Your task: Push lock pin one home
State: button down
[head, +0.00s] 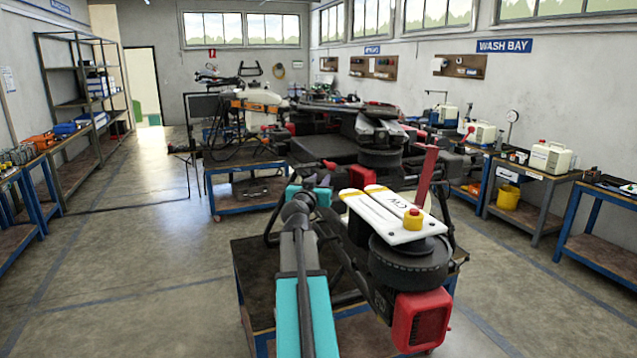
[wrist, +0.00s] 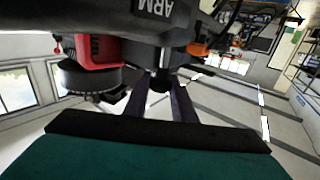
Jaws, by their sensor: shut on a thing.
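In the wrist view my gripper (wrist: 163,88) is at the underside of a dark drone arm marked "ARM" (wrist: 150,18). Its two dark fingers close on a small dark piece (wrist: 161,76) at the arm joint, which looks like lock pin one. The fingers hide most of it, so how deep it sits cannot be told. In the head view the drone (head: 350,255) lies on a blue-framed cart, and my teal and black arm reaches to its left side. My gripper's tips and the pin are not clear there.
A white propeller (head: 385,212) with a yellow-and-red knob (head: 413,219) lies over a round black motor (head: 408,262), with a red block (head: 421,320) below. A red upright lever (head: 428,172) stands behind. More carts and benches line the room; the left floor (head: 140,250) is clear.

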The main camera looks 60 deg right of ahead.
jog(key=shift+f, duration=0.1)
notch_tip(320, 180, down, 3)
jog(key=b, duration=0.5)
dwell(0.4)
jog(key=c, duration=1.5)
grip_release()
jog(key=shift+w, duration=0.1)
jog(key=shift+o, duration=0.2)
jog(key=shift+a, duration=0.1)
jog(key=b+v, duration=0.6)
jog(key=v, duration=0.7)
jog(key=shift+s+a, duration=0.25)
jog(key=shift+a, duration=0.1)
